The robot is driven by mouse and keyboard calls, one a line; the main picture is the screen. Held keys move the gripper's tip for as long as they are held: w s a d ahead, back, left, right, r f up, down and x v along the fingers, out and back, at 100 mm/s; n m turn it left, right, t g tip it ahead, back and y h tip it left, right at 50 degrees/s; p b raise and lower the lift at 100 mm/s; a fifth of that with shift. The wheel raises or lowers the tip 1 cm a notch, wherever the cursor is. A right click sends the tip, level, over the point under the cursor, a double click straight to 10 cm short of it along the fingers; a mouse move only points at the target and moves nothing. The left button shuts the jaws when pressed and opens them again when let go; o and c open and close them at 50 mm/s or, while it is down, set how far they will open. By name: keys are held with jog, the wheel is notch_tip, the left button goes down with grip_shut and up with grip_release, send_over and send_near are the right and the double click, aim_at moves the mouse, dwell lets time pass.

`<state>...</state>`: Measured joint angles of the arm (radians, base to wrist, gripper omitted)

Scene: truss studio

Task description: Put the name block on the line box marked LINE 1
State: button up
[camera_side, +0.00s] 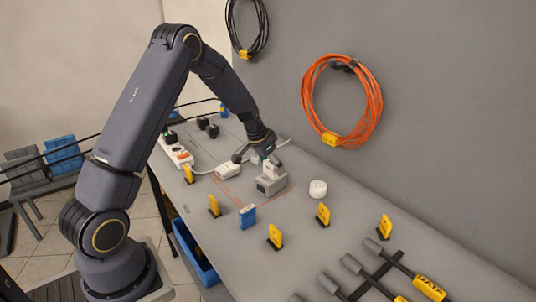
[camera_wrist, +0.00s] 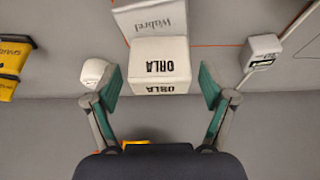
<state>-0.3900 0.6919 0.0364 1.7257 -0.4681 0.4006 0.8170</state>
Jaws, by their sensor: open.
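A white name block (camera_wrist: 160,68) reading ORLA on two faces is in the middle of the wrist view. My gripper (camera_wrist: 160,84) is open, with one green-padded finger on each side of the block and gaps between. In the side view my gripper (camera_side: 259,160) is low over a grey box (camera_side: 271,184). The wrist view shows a grey-white box (camera_wrist: 152,18) reading Wabrel right beside the name block; I cannot tell whether the block rests on it. A small white box (camera_side: 228,171) with a cable also shows in the wrist view (camera_wrist: 262,48); its marking is too small to read.
A white round object (camera_side: 318,188) stands to the right. A blue block (camera_side: 247,216) and several yellow tags (camera_side: 275,237) stand on the grey bench. A power strip (camera_side: 178,152) lies at the left edge. An orange cable coil (camera_side: 341,102) hangs on the wall.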

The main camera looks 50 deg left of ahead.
jog(key=v, duration=1.3)
jog(key=s+d+r, duration=0.6)
jog(key=d+r, duration=0.1)
jog(key=d, duration=0.2)
jog(key=s+d+r, duration=0.1)
jog(key=s+d, duration=0.3)
jog(key=s, duration=0.5)
jog(key=s+d+r+t, duration=0.1)
jog(key=s+d, duration=0.4)
jog(key=s, duration=0.4)
